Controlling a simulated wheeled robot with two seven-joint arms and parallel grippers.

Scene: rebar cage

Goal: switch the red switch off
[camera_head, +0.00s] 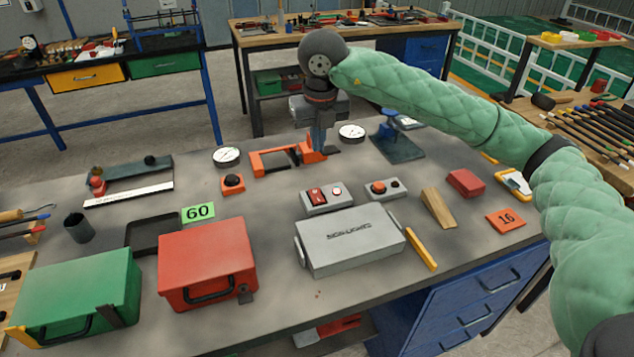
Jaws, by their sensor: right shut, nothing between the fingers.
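The red switch (317,195) is a red rocker on a small grey switch box (327,206) near the middle of the grey table, with a small round light or button beside it. Its on or off position is too small to tell. My right gripper (318,145) points down behind the switch box, near an orange clamp-like tool (272,163). It is shut and empty, apart from the switch. My left gripper is not in view.
A second grey box with a red button (385,188) stands right of the switch box. A large grey case (350,243) lies in front. A wooden wedge (438,207), red toolbox (207,263) and green toolbox (75,294) are nearby. Two dials stand behind.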

